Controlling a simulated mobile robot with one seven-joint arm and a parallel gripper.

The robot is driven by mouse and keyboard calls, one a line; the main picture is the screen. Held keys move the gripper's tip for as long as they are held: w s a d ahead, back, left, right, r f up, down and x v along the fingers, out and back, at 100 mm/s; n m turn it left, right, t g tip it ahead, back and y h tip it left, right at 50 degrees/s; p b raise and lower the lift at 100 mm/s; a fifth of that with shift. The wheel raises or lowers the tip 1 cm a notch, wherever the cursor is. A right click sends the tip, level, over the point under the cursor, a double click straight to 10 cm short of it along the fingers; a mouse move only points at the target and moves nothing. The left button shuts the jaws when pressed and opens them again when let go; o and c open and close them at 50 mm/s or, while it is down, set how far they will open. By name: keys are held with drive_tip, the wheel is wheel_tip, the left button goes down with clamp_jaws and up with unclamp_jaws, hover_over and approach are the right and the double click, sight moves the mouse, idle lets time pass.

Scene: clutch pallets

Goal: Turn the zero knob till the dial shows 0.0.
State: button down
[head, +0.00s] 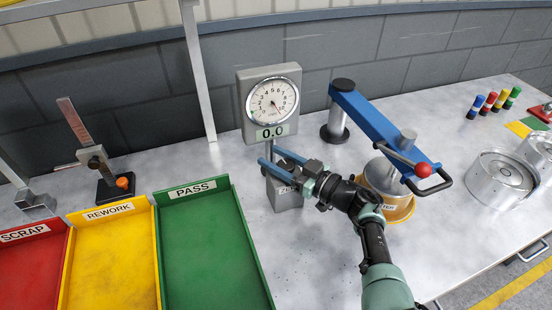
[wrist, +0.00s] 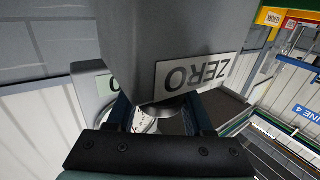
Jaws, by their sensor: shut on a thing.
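The zero knob (wrist: 170,112) is a metallic round piece beside the label in the wrist view. My gripper (head: 270,160) reaches in from the right with its blue fingers on either side of the knob, shut on it.
Red, yellow and green trays (head: 211,240) lie at the front left. A height gauge (head: 97,160) stands behind them. A blue clamp arm (head: 375,122) with a red-knobbed lever is right of the dial. Metal drums (head: 500,180) sit at the far right.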

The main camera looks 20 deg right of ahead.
drive_tip(key=shift+c, duration=1.5)
unclamp_jaws()
drive_tip(key=p+v, duration=0.2)
drive_tip(key=v, duration=1.1)
drive_tip(key=shift+p, duration=0.4)
drive_tip(key=shift+w, duration=0.1)
